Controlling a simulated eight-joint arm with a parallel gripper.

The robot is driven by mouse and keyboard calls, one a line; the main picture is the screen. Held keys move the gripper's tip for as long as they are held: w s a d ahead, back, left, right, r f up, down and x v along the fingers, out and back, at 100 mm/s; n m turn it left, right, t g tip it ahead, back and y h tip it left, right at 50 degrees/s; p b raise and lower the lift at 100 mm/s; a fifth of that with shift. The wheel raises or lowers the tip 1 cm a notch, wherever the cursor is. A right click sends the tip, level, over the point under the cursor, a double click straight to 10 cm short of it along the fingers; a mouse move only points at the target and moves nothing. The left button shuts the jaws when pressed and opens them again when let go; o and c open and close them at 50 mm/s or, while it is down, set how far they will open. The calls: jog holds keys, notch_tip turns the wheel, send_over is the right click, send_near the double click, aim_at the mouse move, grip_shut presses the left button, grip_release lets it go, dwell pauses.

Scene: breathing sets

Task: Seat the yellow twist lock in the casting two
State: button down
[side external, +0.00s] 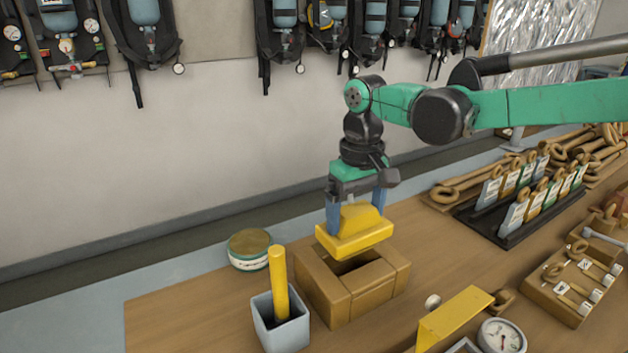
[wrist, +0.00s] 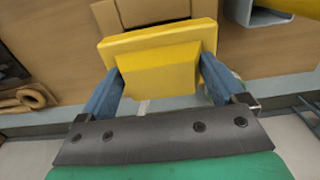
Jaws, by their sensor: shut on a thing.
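The yellow twist lock (side external: 355,232) is a block with a wider flange below a narrower top. My gripper (side external: 357,212) is shut on it, with one blue finger on each side. The twist lock is above the brown casting (side external: 345,295), a square block with a dark rectangular opening in its top. It looks slightly tilted in the side view, and it hides the back of the opening. In the wrist view the twist lock (wrist: 160,62) fills the space between the fingers of my gripper (wrist: 160,85), and part of the casting (wrist: 150,12) shows beyond it. Whether the twist lock touches the casting is unclear.
A grey cup (side external: 280,325) with a yellow rod (side external: 278,280) stands close to the casting's left front. A round tin (side external: 250,248) is behind it. A yellow bracket (side external: 455,315) and a gauge (side external: 502,337) are at the front right. A card rack (side external: 520,210) stands further right.

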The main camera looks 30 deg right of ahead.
aim_at(354, 232)
jog(key=shift+f, duration=2.05)
grip_release()
jog(key=shift+r, duration=2.8)
jog(key=shift+s+d+r, duration=0.1)
jog(key=shift+s+d, duration=0.1)
jog(key=s+d+t, duration=0.1)
jog(key=s+d+r+t, duration=0.1)
jog(key=s+d, duration=0.1)
jog(key=shift+s+t, duration=0.2)
jog(key=shift+t, duration=0.1)
jog(key=s+d+f+t, duration=0.2)
jog(key=s+d+t, duration=0.1)
jog(key=s+t, duration=0.1)
jog(key=shift+s+d+f+t, duration=0.25)
jog(key=shift+s+d+t, duration=0.05)
jog(key=shift+s, duration=0.45)
